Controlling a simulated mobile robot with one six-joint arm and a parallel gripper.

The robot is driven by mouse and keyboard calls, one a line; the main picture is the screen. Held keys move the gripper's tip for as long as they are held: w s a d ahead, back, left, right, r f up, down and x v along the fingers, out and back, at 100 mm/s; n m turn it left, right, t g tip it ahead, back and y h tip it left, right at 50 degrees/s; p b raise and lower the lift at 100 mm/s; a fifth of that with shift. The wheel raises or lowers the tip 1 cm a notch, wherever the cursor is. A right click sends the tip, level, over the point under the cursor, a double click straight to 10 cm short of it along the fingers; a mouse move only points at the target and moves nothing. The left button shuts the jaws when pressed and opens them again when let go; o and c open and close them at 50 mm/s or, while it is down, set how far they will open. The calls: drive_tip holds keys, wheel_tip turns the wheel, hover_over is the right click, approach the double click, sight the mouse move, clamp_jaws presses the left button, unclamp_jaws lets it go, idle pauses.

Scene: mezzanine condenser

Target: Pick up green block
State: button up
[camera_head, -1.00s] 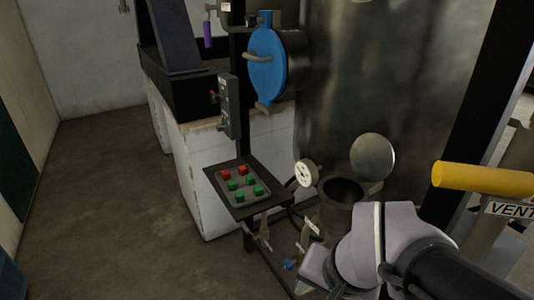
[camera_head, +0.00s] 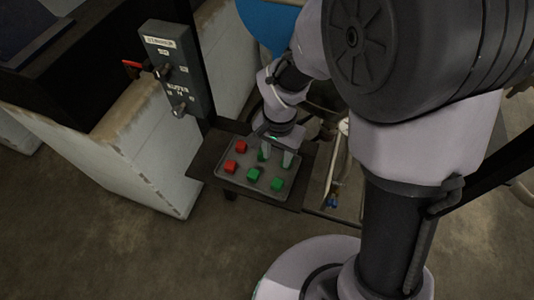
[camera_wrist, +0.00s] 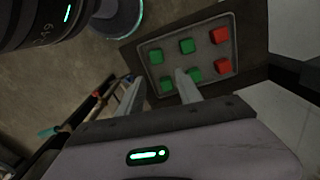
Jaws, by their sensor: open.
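Several green blocks and two red blocks, one of them a red block (camera_head: 241,146), sit on a grey tray (camera_head: 229,181). In the head view two green blocks, one a green block (camera_head: 277,184), are clear in the front row; those behind are partly hidden by my gripper (camera_head: 276,160). My gripper points down at the tray's back right part, open. In the wrist view a green block (camera_wrist: 166,83) appears between the fingertips of my gripper (camera_wrist: 160,78). Another green block (camera_wrist: 195,73) is just beside the right finger. I cannot tell the remaining height, and nothing is held.
The tray lies on a dark shelf (camera_head: 207,165). A grey switch box (camera_head: 178,70) stands on a post at the left, with a white block wall (camera_head: 150,160) below. A blue cover (camera_head: 268,22) is behind. Pipes stand right of the shelf.

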drive_tip(key=b, duration=0.4)
hover_over(277, 182)
wheel_tip(277, 182, down, 11)
drive_tip(key=shift+d+r, duration=0.1)
drive_tip(key=shift+r, duration=0.05)
wheel_tip(277, 182, down, 6)
drive_tip(key=shift+s+r+b, duration=0.1)
drive_tip(key=shift+r+b, duration=0.15)
drive_tip(key=shift+b, duration=0.9)
drive_tip(key=shift+r, duration=0.15)
drive_tip(key=shift+c, duration=0.9)
clamp_jaws()
